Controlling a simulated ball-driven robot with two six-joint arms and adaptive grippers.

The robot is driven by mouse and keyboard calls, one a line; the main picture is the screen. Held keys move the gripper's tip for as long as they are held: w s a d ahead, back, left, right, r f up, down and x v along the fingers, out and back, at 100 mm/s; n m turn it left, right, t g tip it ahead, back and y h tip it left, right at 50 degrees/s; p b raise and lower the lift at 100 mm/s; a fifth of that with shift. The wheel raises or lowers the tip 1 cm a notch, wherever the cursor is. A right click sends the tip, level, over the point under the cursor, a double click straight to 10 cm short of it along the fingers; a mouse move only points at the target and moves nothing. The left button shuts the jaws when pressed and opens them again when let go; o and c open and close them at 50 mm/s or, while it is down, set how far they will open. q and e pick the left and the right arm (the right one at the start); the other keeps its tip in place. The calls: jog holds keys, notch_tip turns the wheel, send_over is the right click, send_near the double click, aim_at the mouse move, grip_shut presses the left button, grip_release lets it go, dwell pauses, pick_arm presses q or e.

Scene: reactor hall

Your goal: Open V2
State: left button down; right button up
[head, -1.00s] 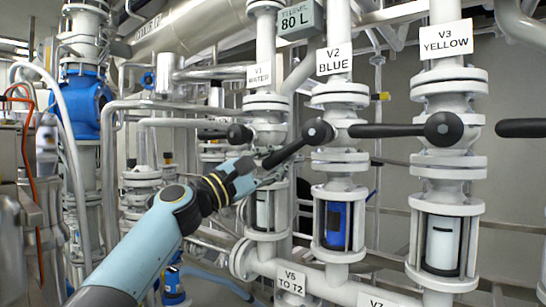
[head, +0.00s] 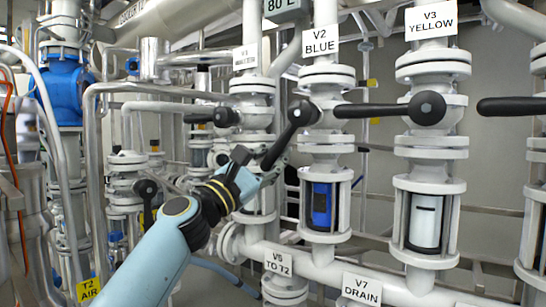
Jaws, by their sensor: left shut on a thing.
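V2 is the white flanged valve under the sign "V2 BLUE" (head: 320,41). Its black lever (head: 285,140) slants steeply down and left from its round hub (head: 304,113). My left gripper (head: 270,172), on a pale blue arm from the lower left, is shut on the lower end of this lever. The fingertips are partly hidden behind the wrist and the lever. Below the valve, a caged sight glass (head: 321,206) shows blue. My right gripper is not in view.
To the right, the V3 lever (head: 375,110) points left, level, toward V2. Another black lever (head: 512,106) reaches in at the right edge. V1's black handle (head: 222,117) is at the left. A pipe (head: 345,272) with V5 and V7 signs runs below.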

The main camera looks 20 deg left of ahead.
pick_arm(q)
jog(key=c, duration=1.2)
grip_release()
jog(key=shift+a, duration=0.3)
jog(key=shift+o, duration=0.3)
jog(key=shift+d, duration=0.1)
jog(key=v, duration=1.2)
jog(key=shift+r, duration=0.1)
